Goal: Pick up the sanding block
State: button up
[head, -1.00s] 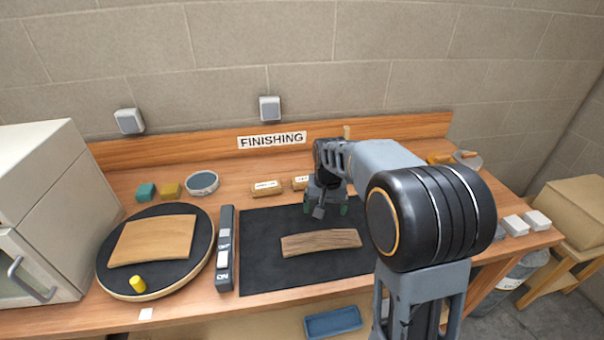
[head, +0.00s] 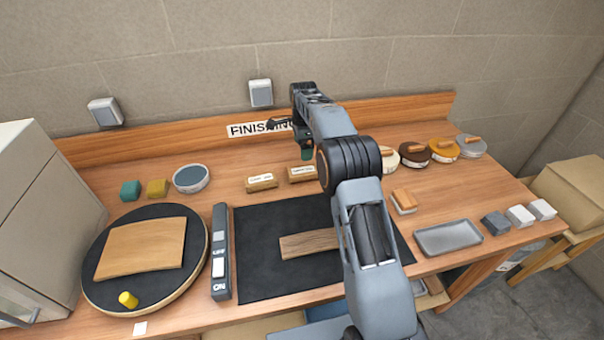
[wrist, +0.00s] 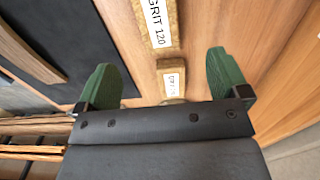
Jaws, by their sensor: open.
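Two tan blocks with white labels lie behind the black mat, a left one (head: 262,182) and a right one (head: 301,174). In the wrist view one label reads GRIT 120 (wrist: 159,22), and a second label (wrist: 173,82) is nearer my gripper. A separate small block (head: 404,203) with an orange-brown top and pale base lies right of the mat. I cannot tell which of these is the sanding block. My gripper (head: 305,151) is open and empty above the bench near the right labelled block. Its green fingers are spread in the wrist view (wrist: 161,80).
A turntable (head: 105,295) with a bent panel stands left. A grey tray (head: 448,238), several small blocks (head: 520,215) and round lidded tins (head: 443,149) lie right. The wooden back rail (head: 400,108) is behind my gripper.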

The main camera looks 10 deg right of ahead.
send_over(303, 170)
jog(key=f, duration=0.5)
jog(key=shift+w+f, duration=0.25)
jog(key=shift+s+f+p, duration=0.15)
jog(key=shift+f+p, duration=0.95)
jog(key=shift+f, duration=1.6)
jog(key=c, duration=1)
